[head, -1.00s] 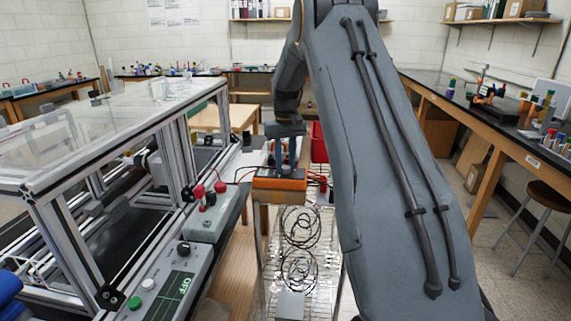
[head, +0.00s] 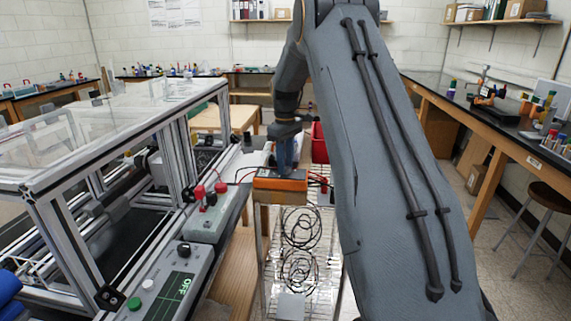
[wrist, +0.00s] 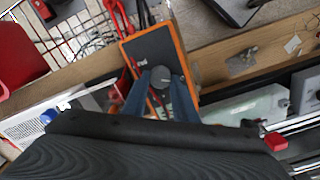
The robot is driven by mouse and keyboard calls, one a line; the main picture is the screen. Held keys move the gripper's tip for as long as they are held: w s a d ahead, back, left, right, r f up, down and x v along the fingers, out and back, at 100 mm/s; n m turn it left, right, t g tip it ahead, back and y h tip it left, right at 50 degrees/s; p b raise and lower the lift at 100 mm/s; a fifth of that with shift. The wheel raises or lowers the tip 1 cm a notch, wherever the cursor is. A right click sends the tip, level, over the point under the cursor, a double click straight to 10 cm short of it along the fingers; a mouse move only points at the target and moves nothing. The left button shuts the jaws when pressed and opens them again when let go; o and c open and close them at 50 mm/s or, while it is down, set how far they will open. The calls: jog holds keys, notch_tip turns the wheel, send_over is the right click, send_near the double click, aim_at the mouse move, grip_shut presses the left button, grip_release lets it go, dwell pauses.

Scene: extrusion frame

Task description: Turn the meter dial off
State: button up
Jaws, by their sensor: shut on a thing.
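The meter (head: 268,184) is an orange-edged box with a dark face, lying near the end of the bench. It also shows in the wrist view (wrist: 142,46), where its round dark dial (wrist: 160,77) sits between my blue fingers. My gripper (head: 285,170) points down onto the meter from above. In the wrist view my gripper (wrist: 160,82) is shut on the dial, a finger on each side. The dial's pointer and markings are too small to read, and the fingers hide it in the head view.
The framed machine (head: 160,120) is further left. Red leads run beside the meter. A red bin (head: 319,142) is behind it.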

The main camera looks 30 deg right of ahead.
dwell(0.4)
jog(key=o, duration=1.1)
jog(key=shift+r+b, duration=1.2)
jog(key=shift+r, duration=2.8)
jog(key=shift+d+f, duration=0.1)
